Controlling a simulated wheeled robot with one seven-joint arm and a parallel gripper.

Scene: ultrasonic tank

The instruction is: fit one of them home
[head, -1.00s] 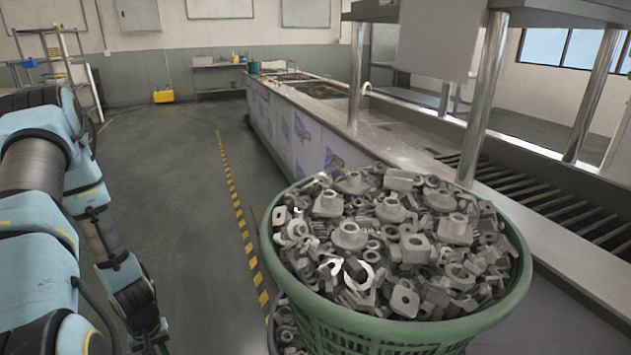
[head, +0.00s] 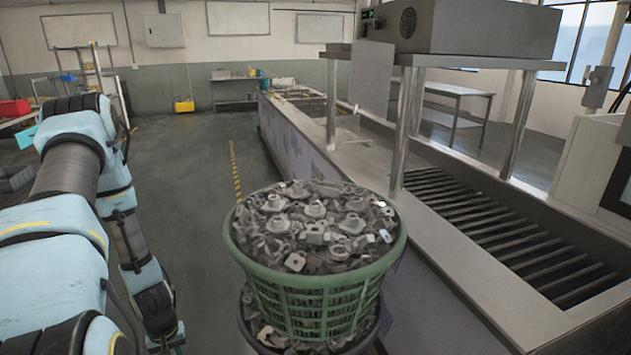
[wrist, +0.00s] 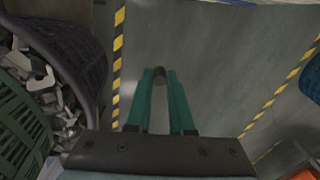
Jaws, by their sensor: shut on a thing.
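In the wrist view my gripper (wrist: 160,74) points down over bare grey floor, its two teal fingers close together. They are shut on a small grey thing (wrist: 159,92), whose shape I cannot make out. In the head view a green basket (head: 320,295) is heaped with grey metal parts (head: 310,225), many with round collars or holes. It stands on a darker basket (head: 250,330) that also holds parts. Two baskets of parts also show at the left edge of the wrist view. My gripper's jaws do not show in the head view.
A long steel tank line (head: 305,150) runs away behind the green basket. A slatted bed (head: 510,235) lies to the right, beside posts carrying a steel box (head: 455,30). Yellow-black tape (head: 236,170) marks the open floor to the left. A blue basket edge (wrist: 311,78) shows at right.

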